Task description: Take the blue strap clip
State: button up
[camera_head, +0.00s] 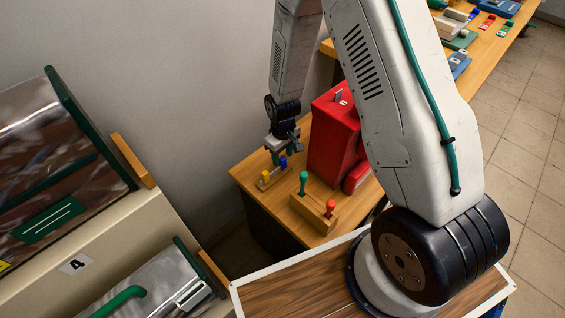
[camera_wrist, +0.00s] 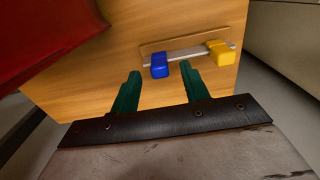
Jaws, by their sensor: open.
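The blue strap clip (camera_wrist: 160,66) sits at one end of a thin metal bar (camera_wrist: 189,54) on the wooden table; a yellow clip (camera_wrist: 221,53) sits at the other end. In the head view the blue clip (camera_head: 283,162) is partly overlapped by my gripper, and the yellow clip (camera_head: 266,176) is to its left. My gripper (camera_wrist: 160,75) is open and empty. In the wrist view its green fingertips point toward the bar, with the blue clip between and just beyond them. In the head view my gripper (camera_head: 282,157) is over the clips. Whether the fingers touch the clip I cannot tell.
A red case (camera_head: 334,135) stands close to the right of my gripper. A wooden block (camera_head: 313,211) with a green and a red peg stands in front. Shelves with bagged comforters (camera_head: 45,160) are at the left. The wooden table (camera_head: 245,168) ends just left of the clips.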

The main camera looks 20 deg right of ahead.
aim_at(283, 158)
jog(key=shift+f, duration=0.95)
jog(key=shift+c, duration=0.3)
grip_shut()
jog(key=shift+r, duration=0.1)
notch_tip(283, 158, up, 10)
